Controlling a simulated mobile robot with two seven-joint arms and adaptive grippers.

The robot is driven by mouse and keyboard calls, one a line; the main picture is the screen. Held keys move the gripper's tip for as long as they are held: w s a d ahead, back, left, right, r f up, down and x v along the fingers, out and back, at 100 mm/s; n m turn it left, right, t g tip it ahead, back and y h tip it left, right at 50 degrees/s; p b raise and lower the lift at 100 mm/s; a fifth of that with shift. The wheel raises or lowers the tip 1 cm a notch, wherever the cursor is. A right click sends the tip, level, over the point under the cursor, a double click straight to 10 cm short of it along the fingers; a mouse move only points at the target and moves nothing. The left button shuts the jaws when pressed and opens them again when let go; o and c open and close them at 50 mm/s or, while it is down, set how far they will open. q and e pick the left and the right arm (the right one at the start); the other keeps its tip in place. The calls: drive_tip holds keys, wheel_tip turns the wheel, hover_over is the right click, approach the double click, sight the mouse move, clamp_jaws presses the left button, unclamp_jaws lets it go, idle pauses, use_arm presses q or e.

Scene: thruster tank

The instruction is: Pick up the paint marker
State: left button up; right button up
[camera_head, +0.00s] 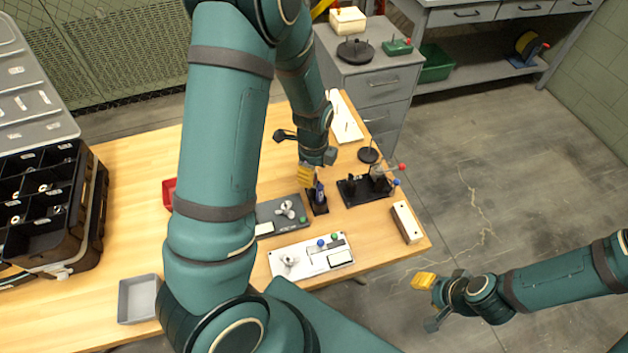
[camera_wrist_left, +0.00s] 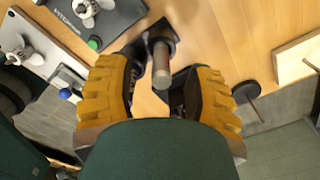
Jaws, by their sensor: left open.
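A slim upright item, blue in the head view (camera_head: 319,190), stands in a small black stand (camera_head: 318,208) on the wooden table; I take it for the paint marker. In the left wrist view, a dark cylinder with a grey end (camera_wrist_left: 161,66) stands between the fingers, apparently this same item. My left gripper (camera_head: 312,174) is right above and beside it. In the left wrist view the yellow fingers of this gripper (camera_wrist_left: 158,82) are spread on either side, with gaps visible. My right gripper (camera_head: 428,298) hangs off the table's right side, over the floor; its jaw opening is unclear.
A black fixture with red and blue knobs (camera_head: 365,190) is close on the right. A grey panel (camera_head: 270,212) and a white panel (camera_head: 312,256) lie nearby. A black organiser (camera_head: 75,235) stands at left.

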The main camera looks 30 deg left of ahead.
use_arm(q)
wheel_tip(320, 180, down, 3)
drive_tip(key=shift+w+f, duration=0.1)
drive_tip(key=shift+f, duration=0.1)
clamp_jaws()
drive_tip(key=shift+r, duration=0.1)
wheel_tip(320, 180, up, 10)
drive_tip(key=shift+f+p, duration=0.1)
drive_tip(key=shift+p, duration=0.75)
